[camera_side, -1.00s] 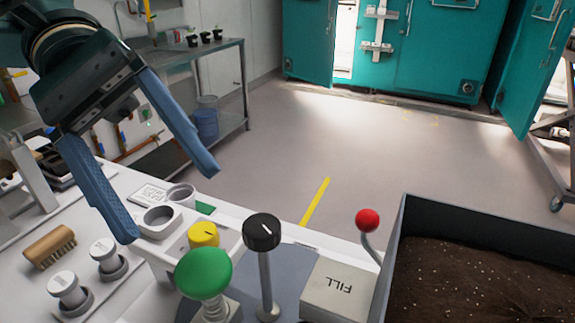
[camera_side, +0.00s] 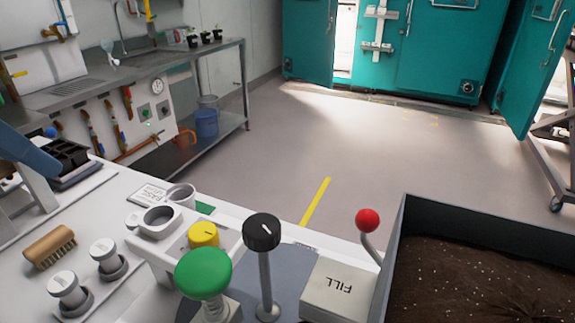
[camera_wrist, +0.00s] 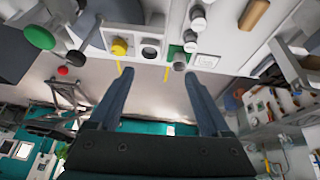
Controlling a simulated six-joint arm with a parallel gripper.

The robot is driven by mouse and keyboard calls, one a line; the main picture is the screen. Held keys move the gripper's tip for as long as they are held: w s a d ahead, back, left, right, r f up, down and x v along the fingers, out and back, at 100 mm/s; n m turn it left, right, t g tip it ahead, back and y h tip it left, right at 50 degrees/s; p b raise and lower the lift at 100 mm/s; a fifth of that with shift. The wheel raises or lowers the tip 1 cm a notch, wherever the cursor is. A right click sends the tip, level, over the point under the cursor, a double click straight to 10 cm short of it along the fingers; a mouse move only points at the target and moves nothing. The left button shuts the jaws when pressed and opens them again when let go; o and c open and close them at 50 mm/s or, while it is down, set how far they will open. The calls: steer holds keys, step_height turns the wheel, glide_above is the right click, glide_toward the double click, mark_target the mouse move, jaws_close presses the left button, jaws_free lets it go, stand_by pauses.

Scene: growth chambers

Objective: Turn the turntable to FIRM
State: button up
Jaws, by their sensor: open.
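I cannot single out a part marked as the turntable, and no FIRM mark is readable. On the white bench, a yellow knob (camera_side: 204,235) with a dark pointer line sits on a pale block. Beside it stand a black knob (camera_side: 262,232) with a white line on a grey post and a green mushroom-shaped knob (camera_side: 204,272). A pale ring-shaped holder (camera_side: 158,220) and a small grey cup (camera_side: 181,194) are behind the yellow knob. My gripper (camera_wrist: 158,72) is open and empty, its blue fingers apart. In the side view only a blue piece shows at the left edge, away from the knobs.
Two white knobs (camera_side: 67,289) and a wooden brush (camera_side: 50,246) are on the bench at left. A FILL block (camera_side: 337,291), a red-ball lever (camera_side: 367,220) and a soil bin (camera_side: 455,207) stand at right. Open floor lies behind.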

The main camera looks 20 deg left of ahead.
step_height(320, 180, down, 13)
steer(key=a, duration=0.1)
steer(key=w+d+r+m+t+h, duration=0.1)
steer(key=w+r+m+t, duration=0.1)
steer(key=w+r+t, duration=0.4)
steer(key=w+d+r+m+t, duration=0.2)
steer(key=w+r+t, duration=0.4)
steer(key=w+r, duration=0.7)
steer(key=shift+w+d+r+h, duration=0.3)
steer(key=shift+r+h, duration=0.1)
steer(key=shift+r, duration=0.1)
